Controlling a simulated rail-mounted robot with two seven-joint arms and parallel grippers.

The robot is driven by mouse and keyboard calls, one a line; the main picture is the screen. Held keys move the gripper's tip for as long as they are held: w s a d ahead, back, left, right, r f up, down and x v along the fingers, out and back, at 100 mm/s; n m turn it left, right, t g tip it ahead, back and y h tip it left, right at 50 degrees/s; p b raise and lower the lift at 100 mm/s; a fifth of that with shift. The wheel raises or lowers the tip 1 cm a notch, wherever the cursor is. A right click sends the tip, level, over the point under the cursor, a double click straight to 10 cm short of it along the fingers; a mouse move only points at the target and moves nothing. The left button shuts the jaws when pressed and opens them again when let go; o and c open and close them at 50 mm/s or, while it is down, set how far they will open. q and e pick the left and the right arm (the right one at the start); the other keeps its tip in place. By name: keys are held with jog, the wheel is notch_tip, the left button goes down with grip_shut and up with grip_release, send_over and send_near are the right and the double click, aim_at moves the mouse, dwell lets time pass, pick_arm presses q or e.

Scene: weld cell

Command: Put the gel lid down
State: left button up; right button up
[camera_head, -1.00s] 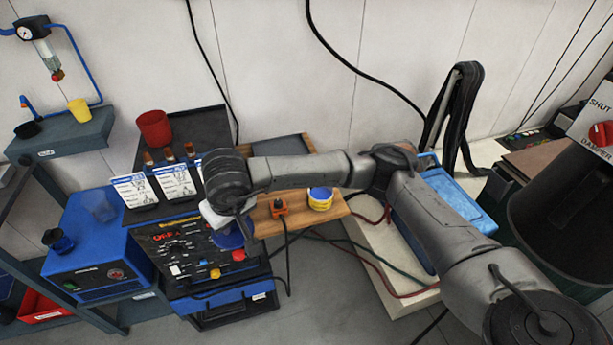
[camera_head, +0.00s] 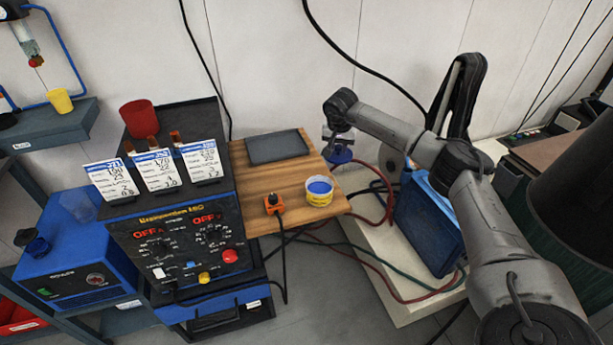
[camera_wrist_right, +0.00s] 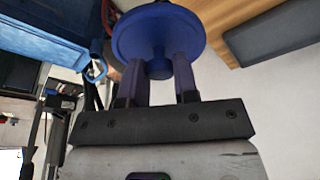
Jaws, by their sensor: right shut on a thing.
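The gel lid (camera_wrist_right: 158,30) is a blue disc with a small knob, seen large at the top of the right wrist view. My right gripper (camera_wrist_right: 159,82) is shut on the knob. In the head view the lid (camera_head: 340,157) shows small and blue under my right gripper (camera_head: 338,143). They are in the air near the right end of the wooden shelf, behind and to the right of the gel pot. The yellow gel pot (camera_head: 319,195), with a blue top face, stands on the shelf. My left gripper is not in view.
The wooden shelf (camera_head: 250,190) also carries a dark flat pad (camera_head: 277,147) and an orange plug with a cable (camera_head: 274,203). The welder (camera_head: 185,245) with cards stands left. Bare wood surrounds the pot.

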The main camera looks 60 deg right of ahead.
jog(key=shift+w+d+f, duration=0.2)
jog(key=shift+d+f, duration=0.1)
jog(key=w+f+b, duration=0.1)
jog(key=w, duration=0.2)
jog(key=w+a+f+b, duration=0.1)
jog(key=w+f, duration=0.1)
jog(key=w, duration=0.1)
jog(key=w+a+f+b, duration=0.1)
jog(key=w+f+b, duration=0.1)
jog(key=w, duration=0.1)
jog(key=shift+f, duration=0.25)
jog(key=shift+w+a+f+b, duration=0.15)
jog(key=shift+w+f+b, duration=0.25)
jog(key=shift+w, duration=0.4)
jog(key=shift+f+b, duration=0.95)
jog(key=shift+f, duration=1.1)
jog(key=shift+f, duration=0.2)
jog(key=o, duration=0.9)
